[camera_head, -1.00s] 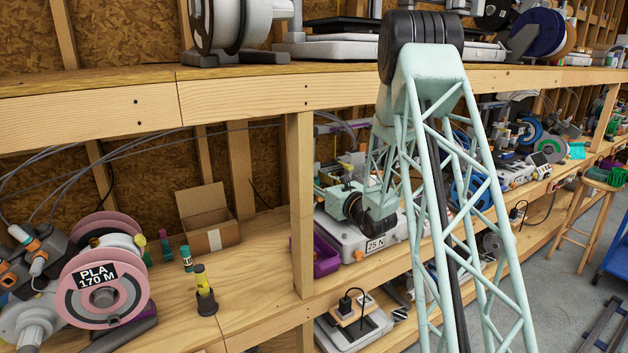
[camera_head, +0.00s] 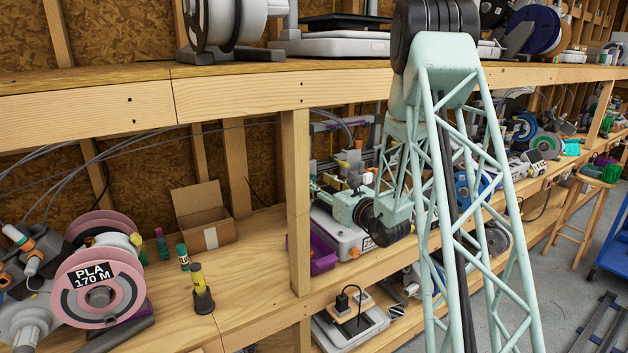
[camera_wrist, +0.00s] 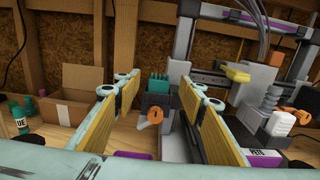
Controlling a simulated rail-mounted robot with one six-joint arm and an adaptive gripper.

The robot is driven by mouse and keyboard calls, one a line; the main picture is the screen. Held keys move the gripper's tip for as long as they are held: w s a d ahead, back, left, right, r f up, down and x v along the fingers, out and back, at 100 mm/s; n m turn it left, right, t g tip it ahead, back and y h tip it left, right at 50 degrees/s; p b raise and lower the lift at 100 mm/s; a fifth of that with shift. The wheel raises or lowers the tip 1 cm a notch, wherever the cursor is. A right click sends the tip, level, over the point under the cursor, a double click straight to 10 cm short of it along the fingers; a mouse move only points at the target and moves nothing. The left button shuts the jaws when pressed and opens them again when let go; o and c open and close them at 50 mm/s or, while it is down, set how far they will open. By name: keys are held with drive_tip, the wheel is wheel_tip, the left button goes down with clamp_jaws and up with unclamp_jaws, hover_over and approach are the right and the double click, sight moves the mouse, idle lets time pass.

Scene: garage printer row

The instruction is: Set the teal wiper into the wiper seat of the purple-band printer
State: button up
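A teal comb-like piece, which looks like the teal wiper (camera_wrist: 157,82), stands upright on a dark grey block in the wrist view. My gripper (camera_wrist: 158,76) has its two yellow-padded fingers spread apart. The teal piece shows in the gap between them, beyond the fingertips; contact is not visible. A printer with a purple beam (camera_head: 326,126) stands behind the arm in the head view, and a purple label (camera_wrist: 262,155) shows at lower right in the wrist view. I cannot make out an empty wiper seat. In the head view my arm hides part of the printer.
An orange knob (camera_wrist: 157,115) sits below the teal piece. An open cardboard box (camera_head: 204,218) and a pink PLA spool (camera_head: 98,290) are on the bench at left. A wooden post (camera_head: 297,200) stands beside the printer, under the upper shelf (camera_head: 230,94).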

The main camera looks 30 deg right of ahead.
drive_tip(key=shift+s+d, duration=0.15)
drive_tip(key=shift+s, duration=1.3)
drive_tip(key=shift+s+d, duration=0.1)
drive_tip(key=shift+s, duration=1.35)
